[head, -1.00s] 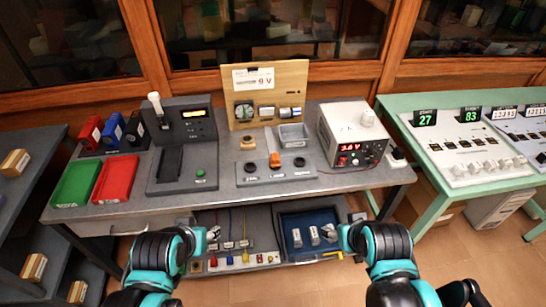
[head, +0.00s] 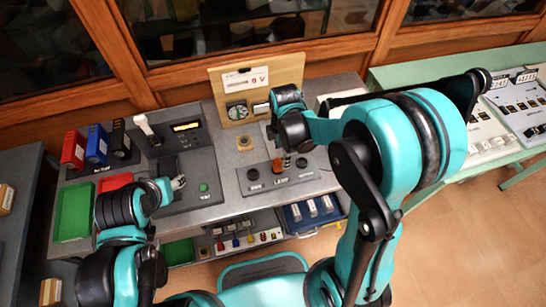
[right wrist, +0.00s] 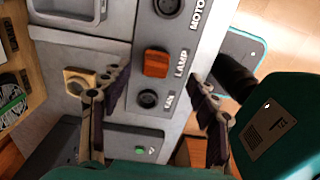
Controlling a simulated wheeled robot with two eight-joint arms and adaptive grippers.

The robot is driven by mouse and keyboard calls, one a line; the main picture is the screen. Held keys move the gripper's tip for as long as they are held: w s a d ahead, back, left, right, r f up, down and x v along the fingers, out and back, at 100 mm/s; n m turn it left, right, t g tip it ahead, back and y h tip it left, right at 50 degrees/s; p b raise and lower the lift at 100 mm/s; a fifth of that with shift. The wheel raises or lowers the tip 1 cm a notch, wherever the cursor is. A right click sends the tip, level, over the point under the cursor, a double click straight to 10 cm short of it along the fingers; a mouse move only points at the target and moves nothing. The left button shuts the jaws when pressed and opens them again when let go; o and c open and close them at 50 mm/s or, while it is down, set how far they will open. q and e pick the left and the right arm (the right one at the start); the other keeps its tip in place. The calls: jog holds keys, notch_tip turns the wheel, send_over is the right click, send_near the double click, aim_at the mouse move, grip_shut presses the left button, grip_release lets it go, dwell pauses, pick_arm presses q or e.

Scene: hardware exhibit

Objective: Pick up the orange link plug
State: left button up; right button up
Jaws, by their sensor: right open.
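The orange link plug (head: 278,166) sits in the middle position of a socket panel on the bench. In the right wrist view the orange plug (right wrist: 156,63) is by the LAMP label, between two dark round sockets. My right gripper (head: 288,158) is above the panel, and its arm covers part of the bench. In the right wrist view the right gripper (right wrist: 160,84) is open, its dark fingers on either side of the plug and the FAN socket, with nothing between them held. My left gripper (head: 178,184) is near the grey meter unit; its fingers are too small to judge.
A grey unit with a yellow display (head: 186,126), a green tray (head: 73,212) and colored boxes (head: 97,146) stand on the left. A wooden board marked 9 V (head: 236,92) stands behind. A ring-shaped holder (right wrist: 78,80) lies near the right gripper.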

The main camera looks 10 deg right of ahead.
aim_at(278, 162)
jog(key=shift+f, duration=0.75)
jog(key=f+b, duration=0.1)
jog(key=f, duration=0.1)
jog(key=a+f+b, duration=0.1)
jog(key=f, duration=0.2)
jog(key=shift+w+a+f+b, duration=0.1)
jog(key=shift+w+f+b, duration=0.1)
jog(key=shift+b, duration=0.1)
jog(key=shift+r, duration=0.1)
jog(key=c, duration=1.2)
